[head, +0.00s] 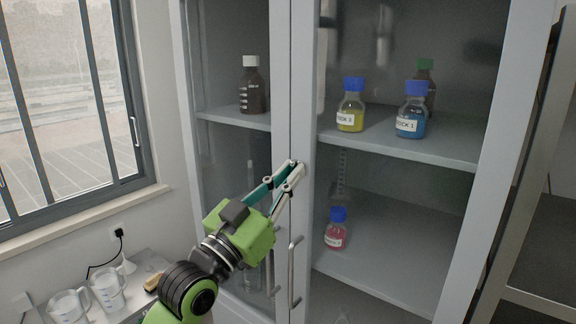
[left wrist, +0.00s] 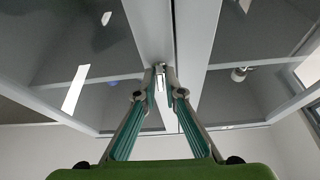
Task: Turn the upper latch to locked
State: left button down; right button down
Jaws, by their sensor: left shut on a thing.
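The upper latch (left wrist: 160,69) is a small light metal piece at the seam between the two cabinet doors. In the left wrist view my left gripper (left wrist: 162,80) has its fingertips closed on it from both sides. In the head view my left gripper (head: 296,168) reaches up to the middle door frames, and its fingers hide the latch. The glass-fronted cabinet (head: 303,60) has grey-white frames, and its doors look closed. My right gripper is not in view.
Two vertical door handles (head: 292,270) stand just below my left gripper. Behind the glass are a brown bottle (head: 253,92), a yellow bottle (head: 350,112), a blue bottle (head: 410,118) and a pink bottle (head: 336,234). Beakers (head: 107,289) stand on a counter at lower left, under a window (head: 65,90).

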pick_arm(q)
jog(key=shift+r+n+t+y+p, duration=0.1)
jog(key=shift+n+t+y+p, duration=0.2)
jog(key=shift+n, duration=0.3)
jog(key=c, duration=2.2)
grip_release()
jog(key=v, duration=1.2)
